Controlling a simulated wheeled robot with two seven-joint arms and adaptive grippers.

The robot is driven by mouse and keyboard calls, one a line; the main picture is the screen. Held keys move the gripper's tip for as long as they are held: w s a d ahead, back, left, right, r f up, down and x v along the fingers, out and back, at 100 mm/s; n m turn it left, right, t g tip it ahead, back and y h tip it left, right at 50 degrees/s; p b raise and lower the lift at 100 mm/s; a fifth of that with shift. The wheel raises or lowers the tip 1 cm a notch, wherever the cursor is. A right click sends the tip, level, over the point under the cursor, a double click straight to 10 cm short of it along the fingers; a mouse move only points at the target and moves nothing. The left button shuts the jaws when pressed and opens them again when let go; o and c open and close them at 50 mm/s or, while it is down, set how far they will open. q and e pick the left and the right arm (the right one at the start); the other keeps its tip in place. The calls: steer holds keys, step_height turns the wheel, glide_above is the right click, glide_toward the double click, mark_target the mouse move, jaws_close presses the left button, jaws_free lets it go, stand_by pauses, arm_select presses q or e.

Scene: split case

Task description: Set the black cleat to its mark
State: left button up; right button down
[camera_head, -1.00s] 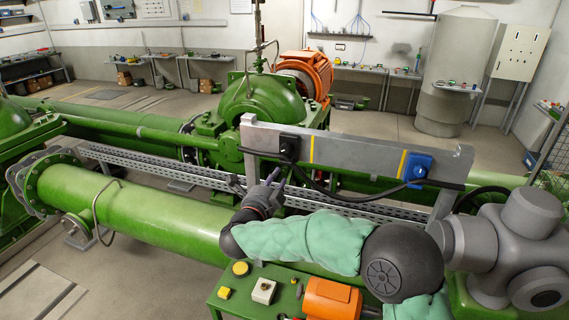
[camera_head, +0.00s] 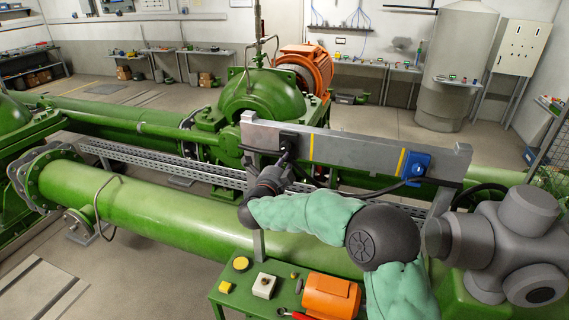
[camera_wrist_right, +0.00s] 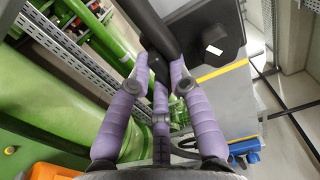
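The black cleat (camera_head: 289,138) sits on the grey rail (camera_head: 350,152), left of a yellow stripe (camera_head: 311,148) and apart from it. In the right wrist view the cleat (camera_wrist_right: 208,38) shows large, with a black bar in front and a yellow stripe (camera_wrist_right: 222,72) beside it. My right gripper (camera_head: 285,164) is at the cleat's lower side. Its purple fingertips (camera_wrist_right: 159,68) lie on both sides of a dark part of the cleat; whether they press on it I cannot tell. My left gripper is not in view.
A blue block (camera_head: 415,167) sits on the rail's right part, beside a second yellow stripe (camera_head: 402,161). A dark cable hangs below the rail. A green pipe (camera_head: 165,215) runs in front, and a green bench (camera_head: 240,272) with an orange motor (camera_head: 331,296) stands nearer.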

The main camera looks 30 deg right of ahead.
steer(key=shift+s, duration=0.1)
steer(key=s+d+b, duration=0.4)
steer(key=s, duration=0.1)
steer(key=shift+d+f+b, duration=0.1)
steer(key=shift+d+b, duration=0.1)
steer(key=shift+b, duration=0.1)
steer(key=c, duration=1.4)
jaws_free()
